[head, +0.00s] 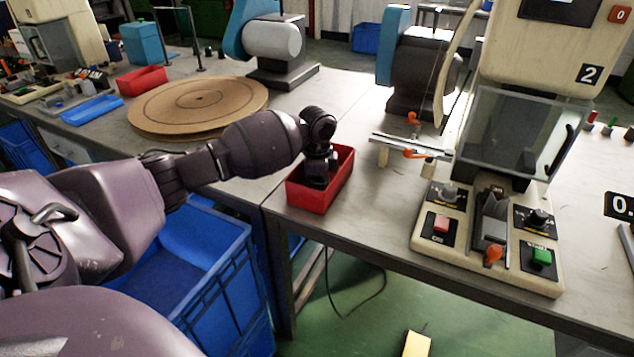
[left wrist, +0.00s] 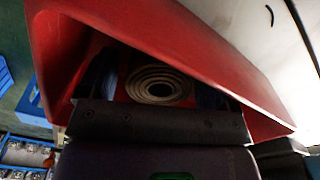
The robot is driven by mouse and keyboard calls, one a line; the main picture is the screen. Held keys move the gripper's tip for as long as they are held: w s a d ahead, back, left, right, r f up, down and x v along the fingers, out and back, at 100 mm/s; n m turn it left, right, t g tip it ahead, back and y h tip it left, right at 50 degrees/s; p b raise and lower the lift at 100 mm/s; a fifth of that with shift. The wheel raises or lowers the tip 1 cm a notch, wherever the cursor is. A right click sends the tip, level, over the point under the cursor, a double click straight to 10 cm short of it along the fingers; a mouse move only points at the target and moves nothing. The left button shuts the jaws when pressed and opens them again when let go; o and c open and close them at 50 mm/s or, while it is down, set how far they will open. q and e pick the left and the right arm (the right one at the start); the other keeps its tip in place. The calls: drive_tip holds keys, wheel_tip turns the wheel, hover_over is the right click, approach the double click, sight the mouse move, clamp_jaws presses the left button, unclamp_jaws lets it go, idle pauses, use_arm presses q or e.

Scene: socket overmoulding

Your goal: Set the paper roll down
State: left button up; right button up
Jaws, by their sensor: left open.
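The paper roll (left wrist: 155,85) shows end-on as pale concentric rings in the left wrist view, inside the red bin (left wrist: 160,22). My left gripper (left wrist: 155,78) is open, with one finger on each side of the roll; I cannot tell whether either finger touches it. In the head view my left gripper (head: 318,176) reaches down into the red bin (head: 318,201), which stands near the table's front edge. The roll is hidden there by the gripper and the bin's walls. My right gripper is out of view.
A press machine with a clear guard (head: 520,128) and a control base (head: 487,245) stands right of the bin. A round brown disc (head: 198,103) lies on the table behind my arm. A blue crate (head: 225,285) stands below. Some bare tabletop lies around the bin.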

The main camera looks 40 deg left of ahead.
use_arm(q)
wheel_tip(320, 180, up, 12)
drive_tip(key=p, duration=0.3)
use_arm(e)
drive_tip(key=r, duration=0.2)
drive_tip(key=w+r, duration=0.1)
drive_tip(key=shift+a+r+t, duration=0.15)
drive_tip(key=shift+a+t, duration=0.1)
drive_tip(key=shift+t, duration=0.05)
use_arm(q)
drive_tip(key=shift+r, duration=0.1)
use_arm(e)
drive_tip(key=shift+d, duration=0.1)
